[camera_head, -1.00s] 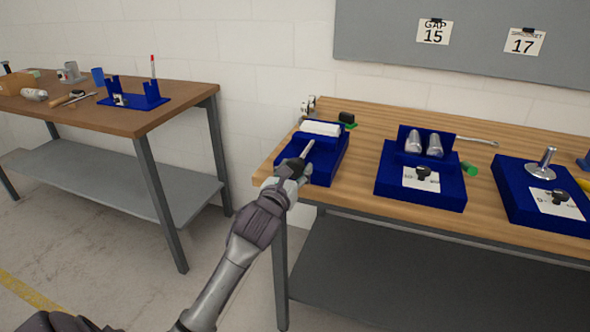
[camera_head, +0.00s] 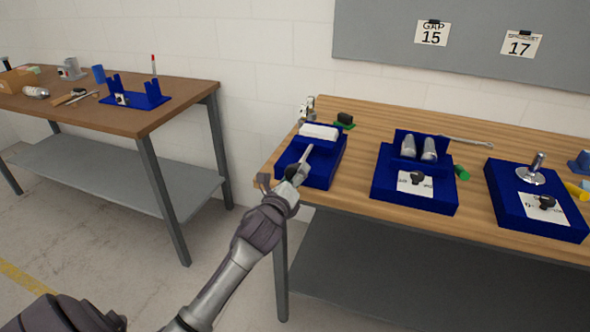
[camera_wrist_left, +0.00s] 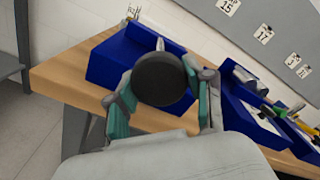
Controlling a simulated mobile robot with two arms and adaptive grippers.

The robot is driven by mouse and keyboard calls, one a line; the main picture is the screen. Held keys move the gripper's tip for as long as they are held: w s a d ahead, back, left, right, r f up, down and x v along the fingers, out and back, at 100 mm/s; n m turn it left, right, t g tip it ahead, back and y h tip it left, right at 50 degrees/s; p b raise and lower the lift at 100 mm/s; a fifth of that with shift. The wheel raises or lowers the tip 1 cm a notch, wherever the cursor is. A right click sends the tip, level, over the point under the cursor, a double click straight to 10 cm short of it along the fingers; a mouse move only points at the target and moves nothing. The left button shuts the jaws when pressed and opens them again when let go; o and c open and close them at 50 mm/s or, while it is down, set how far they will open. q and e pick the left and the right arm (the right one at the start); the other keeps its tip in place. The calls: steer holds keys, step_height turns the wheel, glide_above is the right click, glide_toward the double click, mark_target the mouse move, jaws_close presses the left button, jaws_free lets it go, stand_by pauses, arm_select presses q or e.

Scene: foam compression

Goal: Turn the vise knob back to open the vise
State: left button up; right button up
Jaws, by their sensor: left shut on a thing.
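The blue vise (camera_head: 325,172) stands at the left end of the wooden bench, with a white block (camera_head: 319,132) at its back. A grey metal rod (camera_head: 304,155) slopes from the vise toward my left gripper (camera_head: 283,180). In the left wrist view, the round black knob (camera_wrist_left: 162,78) sits between the teal-padded fingers of my left gripper (camera_wrist_left: 160,98), which are shut on it. The blue vise body (camera_wrist_left: 125,60) shows behind the knob. My right gripper is not in view.
A blue fixture (camera_head: 387,187) with two metal cylinders stands right of the vise, and another blue fixture (camera_head: 510,205) stands farther right. A small black and green item (camera_head: 345,121) lies behind the vise. A second table (camera_head: 145,119) stands left, across a gap.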

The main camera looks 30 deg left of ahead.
arm_select(q)
steer(key=n+p, duration=0.1)
steer(key=n, duration=0.2)
steer(key=n+p, duration=0.1)
steer(key=n, duration=0.1)
steer(key=shift+r+n, duration=0.2)
steer(key=shift+n, duration=0.2)
steer(key=n+p, duration=0.2)
steer(key=n, duration=0.3)
steer(key=n+p, duration=0.2)
steer(key=n, duration=0.3)
steer(key=shift+n, duration=0.4)
steer(key=n+p, duration=0.2)
steer(key=n, duration=0.3)
steer(key=shift+r+n, duration=0.1)
steer(key=shift+n, duration=0.2)
steer(key=n+p, duration=0.2)
steer(key=n, duration=0.3)
steer(key=shift+a, duration=0.1)
steer(key=n+p, duration=0.1)
steer(key=n, duration=0.3)
steer(key=shift+n, duration=0.4)
steer(key=n, duration=0.4)
steer(key=shift+a+n, duration=0.1)
steer(key=shift+n, duration=0.2)
steer(key=shift+f+n, duration=0.15)
steer(key=shift+n, duration=0.95)
steer(key=shift+f+n, duration=0.1)
steer(key=shift+n, duration=1)
